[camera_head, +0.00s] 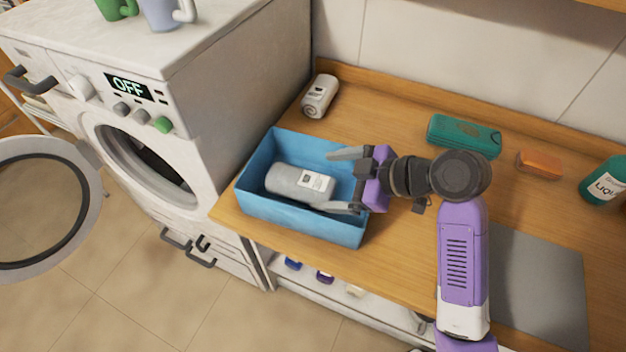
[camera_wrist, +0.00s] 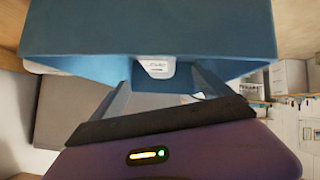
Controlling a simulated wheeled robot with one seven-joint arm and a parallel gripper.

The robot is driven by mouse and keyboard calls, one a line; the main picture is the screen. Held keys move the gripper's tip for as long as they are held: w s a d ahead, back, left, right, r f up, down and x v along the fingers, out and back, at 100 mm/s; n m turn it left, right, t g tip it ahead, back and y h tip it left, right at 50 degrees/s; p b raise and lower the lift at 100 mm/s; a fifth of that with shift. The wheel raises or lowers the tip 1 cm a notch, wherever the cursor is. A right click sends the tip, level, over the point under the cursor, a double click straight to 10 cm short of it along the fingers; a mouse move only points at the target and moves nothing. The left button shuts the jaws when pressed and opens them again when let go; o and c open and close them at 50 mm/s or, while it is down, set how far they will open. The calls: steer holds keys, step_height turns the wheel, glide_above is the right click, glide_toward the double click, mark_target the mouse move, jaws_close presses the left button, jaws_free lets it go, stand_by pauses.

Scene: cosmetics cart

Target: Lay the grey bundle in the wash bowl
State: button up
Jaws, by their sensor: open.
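A grey bundle (camera_head: 287,181) with a white label lies on its side inside a blue open-topped box (camera_head: 292,220), the only bowl-like container I see. My gripper (camera_head: 341,181) is open at the right side of the box, its two fingers pointing left toward the bundle's labelled end. I cannot tell whether a finger touches the bundle or the box wall. In the wrist view, the blue box (camera_wrist: 150,25) fills the top. A small pale labelled patch (camera_wrist: 157,68), seemingly the bundle, shows beyond my open fingers (camera_wrist: 160,98).
A white labelled roll (camera_head: 320,96) lies behind the box. A teal case (camera_head: 464,136), an orange block (camera_head: 539,164) and a green bottle (camera_head: 606,183) stand along the back right. A grey mat (camera_head: 535,290) lies front right. A washing machine (camera_head: 225,90) with its door open borders the counter on the left.

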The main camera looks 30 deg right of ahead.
steer(key=shift+v, duration=2.4)
